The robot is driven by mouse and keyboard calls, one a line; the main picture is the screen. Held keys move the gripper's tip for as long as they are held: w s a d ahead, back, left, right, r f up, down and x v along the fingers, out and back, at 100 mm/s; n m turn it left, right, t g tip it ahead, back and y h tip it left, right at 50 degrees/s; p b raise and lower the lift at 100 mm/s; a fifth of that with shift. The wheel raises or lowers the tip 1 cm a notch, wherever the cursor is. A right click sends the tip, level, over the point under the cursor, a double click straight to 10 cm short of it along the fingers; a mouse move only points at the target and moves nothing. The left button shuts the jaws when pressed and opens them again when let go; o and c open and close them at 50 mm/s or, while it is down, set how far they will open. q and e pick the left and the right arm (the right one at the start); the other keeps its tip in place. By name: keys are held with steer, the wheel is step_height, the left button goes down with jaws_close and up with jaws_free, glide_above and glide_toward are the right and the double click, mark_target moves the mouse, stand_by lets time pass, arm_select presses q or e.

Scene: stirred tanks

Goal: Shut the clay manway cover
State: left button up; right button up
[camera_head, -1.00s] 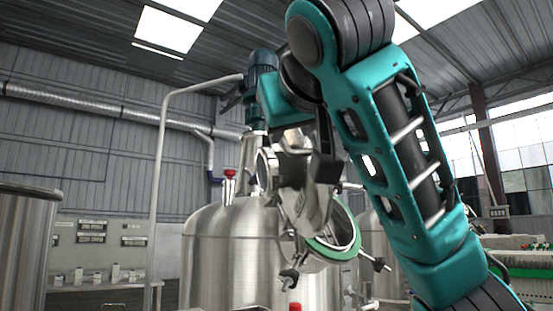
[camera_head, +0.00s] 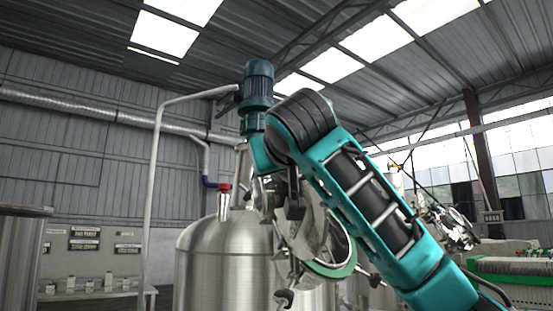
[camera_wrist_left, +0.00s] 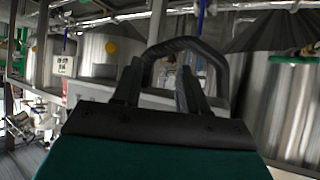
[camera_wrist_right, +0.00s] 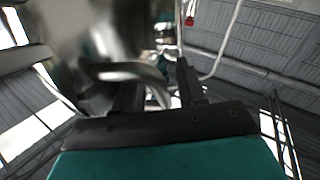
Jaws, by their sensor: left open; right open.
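A steel manway part with a green ring (camera_head: 332,269) and dark knobs shows tilted at the front right of the middle steel tank (camera_head: 205,262) in the head view. I cannot tell cover from opening there, and no clay colour shows. My right gripper, partly hidden by its own wrist, is beside it in the head view. In the right wrist view this gripper (camera_wrist_right: 160,80) is open, with a blurred bent steel bar (camera_wrist_right: 132,71) close to its fingers. My left gripper (camera_wrist_left: 158,80) is open in the left wrist view, with a dark arched bar beyond its fingers; it is outside the head view.
A blue motor (camera_head: 257,84) stands above the tank, with a red-capped fitting (camera_head: 224,200) on its top. A bent grey pipe (camera_head: 154,170) rises on the left. Another tank (camera_head: 22,255) stands at the left edge. More tanks (camera_wrist_left: 105,57) show in the left wrist view.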

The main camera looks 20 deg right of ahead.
steer(key=shift+w, duration=0.15)
steer(key=shift+c, duration=0.2)
jaws_close()
stand_by(0.4)
